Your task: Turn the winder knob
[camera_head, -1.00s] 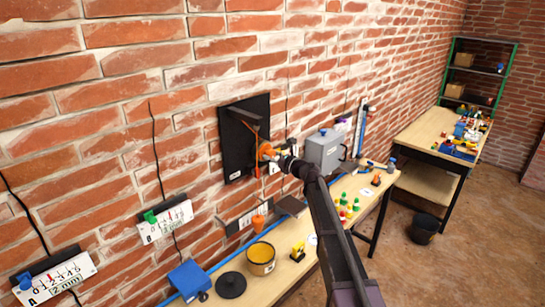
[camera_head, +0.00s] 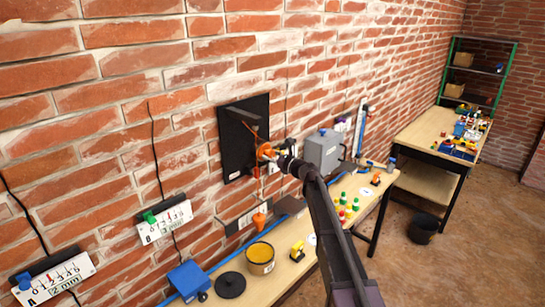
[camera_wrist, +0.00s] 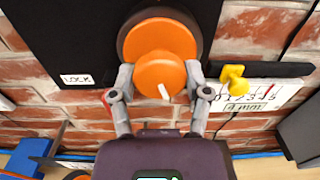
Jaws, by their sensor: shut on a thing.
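The round orange winder knob (camera_wrist: 160,72) is mounted on a black wall board (camera_wrist: 60,35) and fills the upper middle of the wrist view. In the head view the knob (camera_head: 264,151) is small and partly covered by my gripper. My gripper (camera_wrist: 160,84) has its two grey fingers on opposite sides of the knob, shut on it. A white mark shows on the knob's lower face. An orange cord runs on the board in the head view, and an orange bob (camera_head: 259,220) hangs below it over the bench.
A white LOCK label (camera_wrist: 77,79) and a yellow knob (camera_wrist: 234,79) flank the winder. A tin with yellow contents (camera_head: 260,258), a blue box (camera_head: 188,280) and a grey box (camera_head: 323,150) stand along the wall bench. Open floor lies to the right.

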